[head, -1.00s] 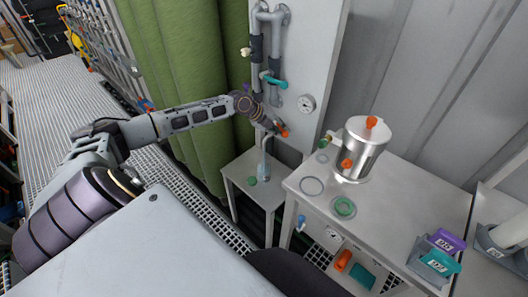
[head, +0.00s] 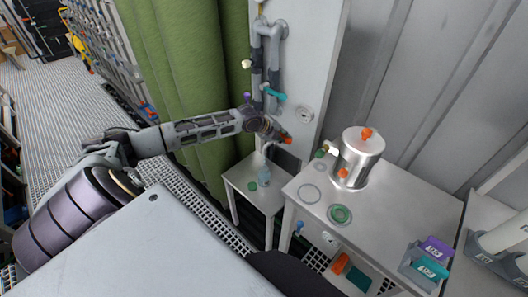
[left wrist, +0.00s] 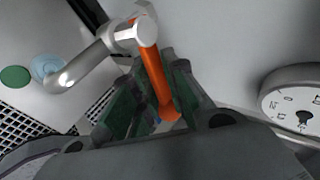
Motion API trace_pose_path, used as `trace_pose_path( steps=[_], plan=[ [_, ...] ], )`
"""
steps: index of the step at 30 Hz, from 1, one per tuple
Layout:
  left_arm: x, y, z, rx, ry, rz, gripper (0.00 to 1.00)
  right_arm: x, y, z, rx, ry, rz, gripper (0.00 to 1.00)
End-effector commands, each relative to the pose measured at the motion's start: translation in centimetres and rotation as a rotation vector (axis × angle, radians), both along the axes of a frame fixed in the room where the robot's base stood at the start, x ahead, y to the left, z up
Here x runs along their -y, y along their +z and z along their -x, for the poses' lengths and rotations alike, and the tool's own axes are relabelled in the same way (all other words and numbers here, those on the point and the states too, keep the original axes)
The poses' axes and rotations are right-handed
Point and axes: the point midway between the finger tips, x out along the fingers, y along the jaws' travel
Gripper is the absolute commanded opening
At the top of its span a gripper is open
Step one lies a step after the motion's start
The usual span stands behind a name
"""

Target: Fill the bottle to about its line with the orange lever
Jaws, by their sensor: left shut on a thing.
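The orange lever (left wrist: 157,75) is on a metal valve (left wrist: 140,35) with a curved spout (left wrist: 80,70) in the left wrist view. My left gripper (left wrist: 152,105) is shut on the lever, with a green-lined finger on either side. In the head view my left gripper (head: 279,135) is at the pipe panel, the lever's orange end (head: 287,141) showing beside it. The clear bluish bottle (head: 264,176) stands upright on the small table, below the spout. From above, the bottle (left wrist: 45,67) is partly covered by the spout. Its line and level are too small to tell. My right gripper is not in view.
A green cap (head: 252,186) lies beside the bottle. Teal (head: 275,95) and purple (head: 247,98) handles and a gauge (head: 305,113) are near the gripper. A steel vessel (head: 356,160) stands on the larger table (head: 400,210) at right. A green curtain (head: 190,70) hangs behind my arm.

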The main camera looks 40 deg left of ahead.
Motion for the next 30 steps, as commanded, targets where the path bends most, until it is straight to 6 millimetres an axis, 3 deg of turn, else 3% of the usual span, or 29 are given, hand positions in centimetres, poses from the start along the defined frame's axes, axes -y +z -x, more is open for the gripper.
trace_pose_path(
  steps=[1,14,30],
  plan=[
    [1.0,-0.5,0.4,-0.012,-0.003,0.011,0.0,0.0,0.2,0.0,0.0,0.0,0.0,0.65],
    [1.0,-0.6,0.3,-0.01,0.008,0.013,0.0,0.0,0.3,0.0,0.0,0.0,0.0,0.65],
    [1.2,-0.5,-0.3,-0.012,0.143,0.013,0.0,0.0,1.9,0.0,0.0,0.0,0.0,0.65]
  ],
)
